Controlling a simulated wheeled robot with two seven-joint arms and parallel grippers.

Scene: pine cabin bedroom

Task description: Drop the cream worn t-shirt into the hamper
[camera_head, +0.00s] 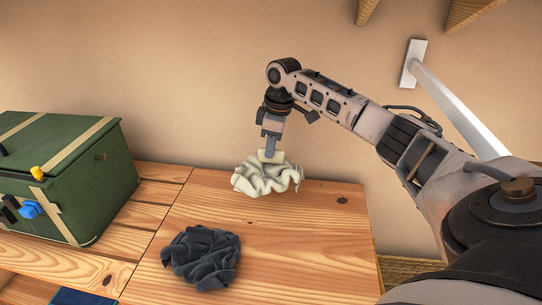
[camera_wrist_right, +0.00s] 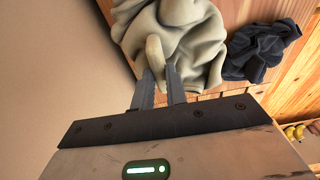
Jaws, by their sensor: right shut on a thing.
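The cream t-shirt (camera_head: 262,181) is a crumpled heap at the back of the wooden surface, close to the wall. My right gripper (camera_head: 270,155) points down at it from above and is shut on a fold of the cloth. In the right wrist view the two fingers (camera_wrist_right: 160,85) pinch a raised fold of the cream t-shirt (camera_wrist_right: 190,45). Whether the cloth still touches the wood is hard to tell. No hamper can be made out in these views. My left gripper is not in view.
A dark grey crumpled cloth (camera_head: 202,257) lies in front on the same wooden top (camera_head: 285,250); it also shows in the right wrist view (camera_wrist_right: 262,50). A green chest (camera_head: 75,170) with tan straps stands at left. The wall (camera_head: 180,70) is close behind.

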